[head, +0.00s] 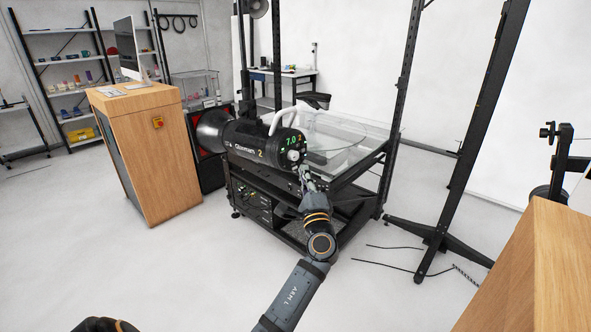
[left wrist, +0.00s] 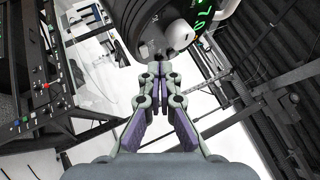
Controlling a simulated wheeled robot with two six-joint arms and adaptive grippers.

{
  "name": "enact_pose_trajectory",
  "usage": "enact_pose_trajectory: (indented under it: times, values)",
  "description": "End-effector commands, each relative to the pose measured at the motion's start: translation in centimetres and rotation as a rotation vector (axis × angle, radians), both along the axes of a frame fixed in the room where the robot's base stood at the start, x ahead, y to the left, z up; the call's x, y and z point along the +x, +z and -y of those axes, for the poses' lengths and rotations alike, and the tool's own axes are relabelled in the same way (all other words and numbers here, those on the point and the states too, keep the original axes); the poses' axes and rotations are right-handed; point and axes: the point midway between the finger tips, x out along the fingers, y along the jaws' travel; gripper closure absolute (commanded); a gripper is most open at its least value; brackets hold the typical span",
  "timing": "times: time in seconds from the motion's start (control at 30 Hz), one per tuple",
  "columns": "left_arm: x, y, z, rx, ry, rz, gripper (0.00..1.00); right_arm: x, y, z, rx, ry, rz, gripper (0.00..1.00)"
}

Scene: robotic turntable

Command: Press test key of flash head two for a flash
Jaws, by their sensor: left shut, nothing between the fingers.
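Flash head two (head: 250,142) is a black cylinder marked with a 2, mounted at the turntable rig. Its rear panel (head: 291,146) faces me, with green lit digits reading 7.0 and a pale round knob. My left gripper (head: 304,172) is just below and in front of that panel. In the left wrist view its fingertips (left wrist: 153,76) are together and empty, close under the rear of the flash head (left wrist: 150,22) and its white knob (left wrist: 178,37). I cannot tell whether the tips touch the panel. The test key cannot be made out. My right gripper is not in view.
The turntable's clear plate (head: 345,140) sits on a black frame behind the flash head. A wooden cabinet (head: 155,155) with a monitor stands left. A black stand (head: 465,150) and a wooden block (head: 535,270) are right. Cables lie on the open floor.

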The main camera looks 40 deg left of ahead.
Motion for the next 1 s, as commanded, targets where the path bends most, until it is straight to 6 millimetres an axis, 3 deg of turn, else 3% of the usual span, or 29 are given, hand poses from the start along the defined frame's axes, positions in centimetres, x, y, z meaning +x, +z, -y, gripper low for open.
enact_pose_trajectory:
  times: [0.53, 1.0]
  values:
    - [-0.4, 0.2, 4.6, -0.002, -0.001, 0.0, 1.0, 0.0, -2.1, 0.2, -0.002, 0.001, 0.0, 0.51]
    - [-0.5, 0.5, 4.9, 0.0, 0.0, 0.0, 1.0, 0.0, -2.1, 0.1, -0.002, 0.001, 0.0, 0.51]
